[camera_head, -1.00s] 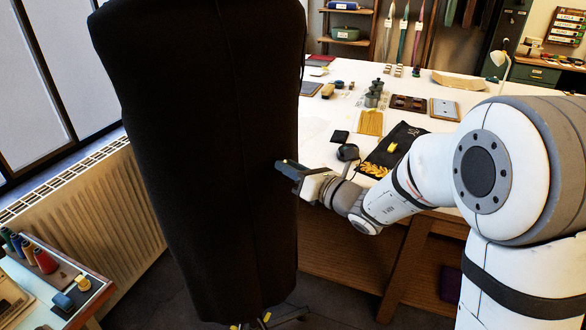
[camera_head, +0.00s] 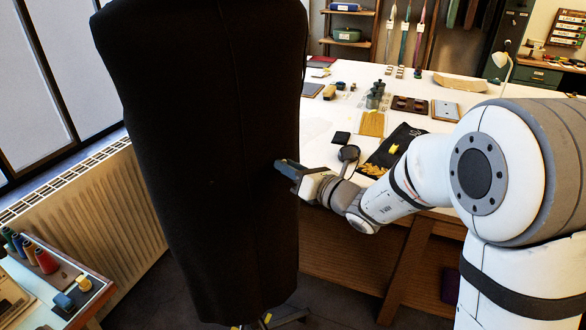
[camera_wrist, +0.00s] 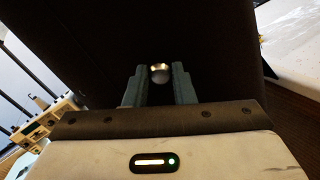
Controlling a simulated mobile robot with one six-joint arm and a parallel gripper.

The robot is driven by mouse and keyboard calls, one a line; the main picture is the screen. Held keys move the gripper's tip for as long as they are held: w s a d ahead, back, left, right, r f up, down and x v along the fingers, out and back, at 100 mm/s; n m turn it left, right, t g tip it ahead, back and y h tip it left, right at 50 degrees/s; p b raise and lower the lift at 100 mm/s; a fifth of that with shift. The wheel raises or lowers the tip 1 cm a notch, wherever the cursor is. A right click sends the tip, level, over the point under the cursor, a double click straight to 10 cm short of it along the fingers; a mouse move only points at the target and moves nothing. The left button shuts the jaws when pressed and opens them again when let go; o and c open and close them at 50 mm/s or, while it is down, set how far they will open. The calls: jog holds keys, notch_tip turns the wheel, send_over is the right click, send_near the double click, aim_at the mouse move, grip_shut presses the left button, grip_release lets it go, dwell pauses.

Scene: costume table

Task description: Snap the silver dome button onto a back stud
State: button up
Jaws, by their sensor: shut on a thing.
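The silver dome button (camera_wrist: 159,75) sits between the two fingertips of my gripper (camera_wrist: 159,84) in the wrist view, and the fingers are shut on it. Dark fabric of the garment fills the picture behind it. In the head view my gripper (camera_head: 285,172) is at the right edge of the black garment on its stand (camera_head: 205,160), at about mid height. The button is too small to make out there. I cannot tell whether the button touches the fabric. No back stud can be made out on the dark cloth.
A white work table (camera_head: 318,120) stands behind and right, with a black cloth (camera_head: 402,140) bearing gold trim, dark canisters and trays. A radiator (camera_head: 95,225) is at the left. A small side table with thread spools (camera_head: 45,262) is at the lower left.

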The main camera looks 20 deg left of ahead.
jog(key=shift+a, duration=0.15)
jog(key=o, duration=1)
jog(key=shift+w, duration=0.1)
jog(key=shift+o, duration=0.4)
jog(key=o, duration=0.4)
jog(key=v, duration=0.8)
jog(key=shift+b, duration=0.45)
